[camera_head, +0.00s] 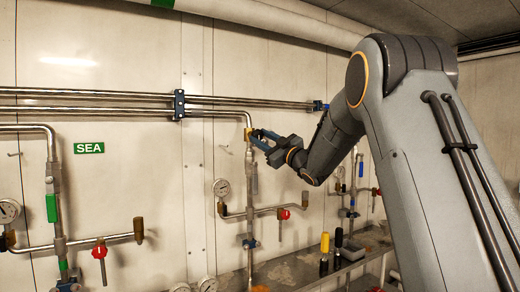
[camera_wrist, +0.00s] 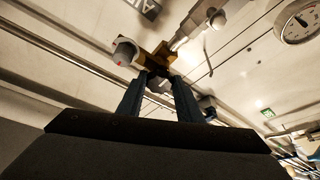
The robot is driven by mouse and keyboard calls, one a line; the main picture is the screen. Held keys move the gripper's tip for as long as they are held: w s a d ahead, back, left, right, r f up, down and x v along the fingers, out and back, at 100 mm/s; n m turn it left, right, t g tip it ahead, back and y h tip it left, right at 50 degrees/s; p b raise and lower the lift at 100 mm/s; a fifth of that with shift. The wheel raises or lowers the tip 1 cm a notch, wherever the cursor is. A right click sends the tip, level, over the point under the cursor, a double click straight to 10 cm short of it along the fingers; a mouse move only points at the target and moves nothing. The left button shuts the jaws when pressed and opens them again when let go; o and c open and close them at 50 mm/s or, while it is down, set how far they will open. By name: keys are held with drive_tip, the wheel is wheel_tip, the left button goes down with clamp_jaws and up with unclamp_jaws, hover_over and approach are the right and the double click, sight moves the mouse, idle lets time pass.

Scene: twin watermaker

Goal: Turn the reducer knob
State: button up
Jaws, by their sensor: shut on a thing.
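My gripper (camera_head: 256,137), with two blue fingers, reaches from the right to a yellow-brass reducer fitting (camera_head: 248,133) at the top of a vertical pipe. The fitting sits just below where the horizontal pipe bends down. In the wrist view the brass fitting (camera_wrist: 158,54) lies just beyond my fingertips (camera_wrist: 158,76). My fingers are shut on the reducer knob, a small part mostly hidden between them. A pale cylindrical piece with a red mark (camera_wrist: 124,50) sticks out beside the fitting.
Steel pipes (camera_head: 90,103) run along the wall above a green SEA sign (camera_head: 89,148). Black and yellow-handled tools (camera_head: 324,250) stand on a shelf at the lower right.

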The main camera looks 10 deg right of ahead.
drive_tip(key=n+g+b, duration=0.1)
drive_tip(key=n, duration=0.1)
drive_tip(key=n+g+b, duration=0.1)
drive_tip(key=n, duration=0.1)
drive_tip(key=n+y+b, duration=0.1)
drive_tip(key=n, duration=0.2)
drive_tip(key=shift+d+r+g, duration=0.15)
drive_tip(key=shift+d+g, duration=0.1)
drive_tip(key=shift+g, duration=0.15)
drive_tip(key=n, duration=0.2)
drive_tip(key=n+g, duration=0.1)
drive_tip(key=n, duration=0.1)
drive_tip(key=shift+r+n+g, duration=0.2)
drive_tip(key=shift+n+g, duration=0.6)
drive_tip(key=shift+n, duration=0.5)
drive_tip(key=o, duration=1)
drive_tip(key=shift+o, duration=0.2)
drive_tip(key=shift+d+r, duration=0.1)
drive_tip(key=b+v, duration=0.2)
drive_tip(key=v, duration=0.5)
drive_tip(key=shift+s, duration=0.35)
